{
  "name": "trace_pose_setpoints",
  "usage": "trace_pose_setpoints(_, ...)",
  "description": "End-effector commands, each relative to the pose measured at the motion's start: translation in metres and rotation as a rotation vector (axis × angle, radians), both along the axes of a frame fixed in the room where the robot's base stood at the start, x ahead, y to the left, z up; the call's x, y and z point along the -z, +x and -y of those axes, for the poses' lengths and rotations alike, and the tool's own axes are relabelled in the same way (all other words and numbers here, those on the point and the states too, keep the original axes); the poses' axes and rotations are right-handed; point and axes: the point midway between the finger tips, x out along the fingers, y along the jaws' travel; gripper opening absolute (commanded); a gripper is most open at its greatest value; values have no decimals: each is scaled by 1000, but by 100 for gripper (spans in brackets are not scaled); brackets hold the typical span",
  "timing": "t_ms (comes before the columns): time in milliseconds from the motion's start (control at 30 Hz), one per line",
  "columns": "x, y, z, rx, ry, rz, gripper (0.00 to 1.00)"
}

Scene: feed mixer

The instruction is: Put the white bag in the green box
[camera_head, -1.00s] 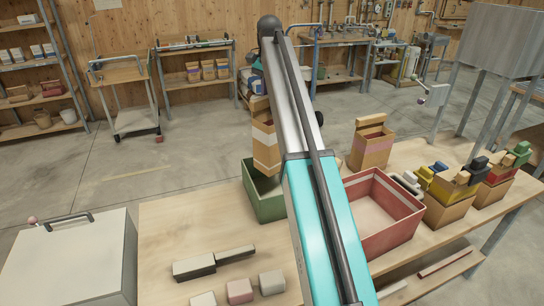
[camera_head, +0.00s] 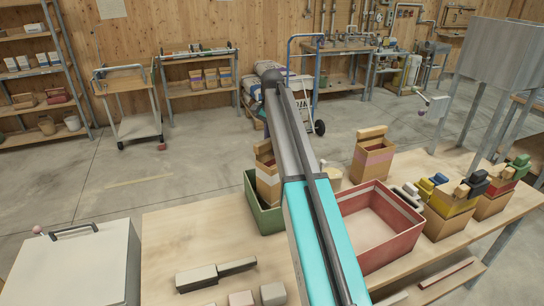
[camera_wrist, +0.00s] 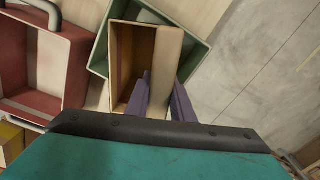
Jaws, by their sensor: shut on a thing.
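A brown paper bag with a white band (camera_head: 267,180) stands roughly upright within the green box (camera_head: 264,219) in the head view; its lower part is inside the box walls, and whether it touches the floor is hidden. In the wrist view the open-topped bag (camera_wrist: 122,60) is framed by the green box rim (camera_wrist: 99,58). My gripper (camera_wrist: 163,92) has its purple fingers on either side of the bag's folded top edge and is shut on it.
A red box (camera_head: 385,232) stands right of the green box. A pink-banded bag (camera_head: 372,158) stands behind it. Dark and pale blocks (camera_head: 216,272) lie at the front left. The table's left middle is clear.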

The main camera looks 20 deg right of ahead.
Motion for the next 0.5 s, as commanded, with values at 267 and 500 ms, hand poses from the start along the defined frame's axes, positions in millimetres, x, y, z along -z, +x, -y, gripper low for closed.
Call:
trace_pose_setpoints(267, 9, -1, 0, 1, 1, -1, 0)
trace_pose_setpoints(500, 36, -1, 1, 1, 0, -2, 0)
